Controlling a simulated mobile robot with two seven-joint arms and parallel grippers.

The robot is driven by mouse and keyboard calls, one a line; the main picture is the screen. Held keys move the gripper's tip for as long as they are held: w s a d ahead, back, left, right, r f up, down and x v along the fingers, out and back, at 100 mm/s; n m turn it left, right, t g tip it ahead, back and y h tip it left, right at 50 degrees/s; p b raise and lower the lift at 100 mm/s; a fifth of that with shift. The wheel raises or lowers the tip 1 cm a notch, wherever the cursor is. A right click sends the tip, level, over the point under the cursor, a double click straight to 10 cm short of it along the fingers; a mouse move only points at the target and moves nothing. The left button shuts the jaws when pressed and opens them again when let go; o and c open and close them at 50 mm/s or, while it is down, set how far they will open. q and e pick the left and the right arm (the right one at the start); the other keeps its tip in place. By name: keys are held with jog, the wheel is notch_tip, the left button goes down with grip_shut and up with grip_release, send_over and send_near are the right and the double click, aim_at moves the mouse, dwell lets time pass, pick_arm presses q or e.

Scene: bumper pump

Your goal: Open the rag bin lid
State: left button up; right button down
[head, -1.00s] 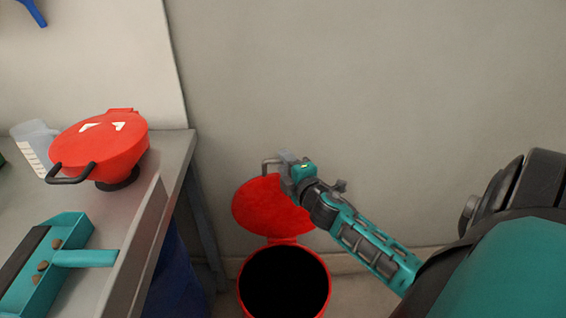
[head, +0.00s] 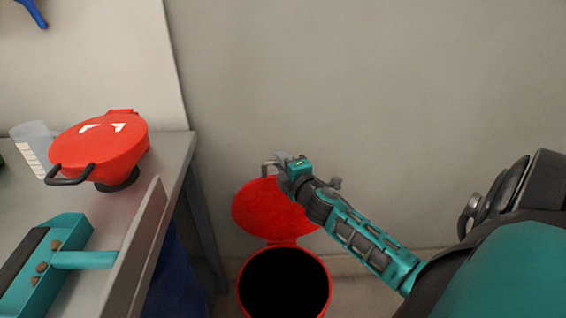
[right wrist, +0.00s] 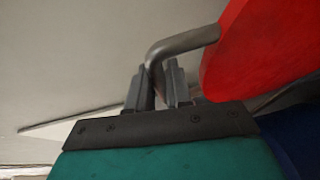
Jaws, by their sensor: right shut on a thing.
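The red rag bin (head: 242,293) stands on the floor below, its dark round mouth uncovered. Its red lid (head: 262,212) is swung up and back toward the wall, standing open behind the mouth. My right gripper (head: 280,166) is at the lid's upper edge, shut on the grey lid handle (head: 267,165). In the right wrist view the bent handle (right wrist: 185,42) passes between the two fingers, and part of the red lid (right wrist: 262,45) shows at the upper right. My left gripper is not in view.
A grey metal bench (head: 175,150) stands at the left, close to the bin. On it are a red lidded vessel (head: 110,150) with a dark handle, a clear measuring jug (head: 32,140) and a teal tool holder (head: 60,262). A wall (head: 400,90) is behind the bin.

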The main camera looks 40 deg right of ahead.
jog(key=shift+s, duration=0.1)
dwell(0.3)
jog(key=s+a+f, duration=0.1)
jog(key=s+a, duration=0.3)
jog(key=shift+s, duration=0.25)
jog(key=shift+d, duration=0.1)
jog(key=c, duration=1.1)
grip_release()
jog(key=v, duration=1.3)
jog(key=shift+f, duration=0.1)
